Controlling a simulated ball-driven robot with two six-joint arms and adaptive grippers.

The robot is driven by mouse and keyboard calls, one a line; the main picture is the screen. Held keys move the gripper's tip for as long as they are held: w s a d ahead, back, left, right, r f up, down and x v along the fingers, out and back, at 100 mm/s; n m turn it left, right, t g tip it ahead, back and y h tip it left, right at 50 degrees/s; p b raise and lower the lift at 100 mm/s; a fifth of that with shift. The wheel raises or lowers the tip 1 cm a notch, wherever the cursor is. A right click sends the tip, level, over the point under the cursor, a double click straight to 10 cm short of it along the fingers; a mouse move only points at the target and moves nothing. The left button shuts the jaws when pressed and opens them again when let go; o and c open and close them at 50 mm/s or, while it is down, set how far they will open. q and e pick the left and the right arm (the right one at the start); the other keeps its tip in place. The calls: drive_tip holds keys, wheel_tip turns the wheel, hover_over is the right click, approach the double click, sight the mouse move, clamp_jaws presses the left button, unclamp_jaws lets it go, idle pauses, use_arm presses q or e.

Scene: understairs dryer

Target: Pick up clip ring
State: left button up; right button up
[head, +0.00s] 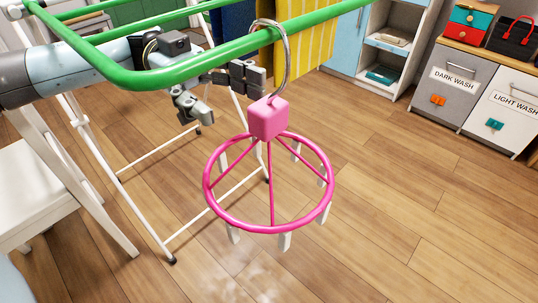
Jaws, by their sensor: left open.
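The clip ring (272,232) is a pink spoked hoop with a pink block (268,118) on top and several white clips hanging below. It hangs by a grey metal hook (287,60) over the green rail (190,75) of a drying rack. My left gripper (226,96) is open, left of the hook and just above and left of the pink block. One finger comes close to the hook's shank; I cannot tell whether they touch. The rail hides part of my left arm. My right gripper is not in view.
The rack's white legs (135,215) stand at the left, beside a white chair (40,200). A yellow striped cloth (303,45) hangs behind the hook. Dark wash (453,88) and light wash (507,110) bins stand at the right. The wooden floor right of the ring is clear.

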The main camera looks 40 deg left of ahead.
sight(268, 115)
use_arm(q)
drive_tip(key=d+b, duration=0.1)
drive_tip(key=d, duration=0.5)
drive_tip(key=shift+d+f, duration=0.15)
drive_tip(key=shift+d, duration=0.1)
clamp_jaws()
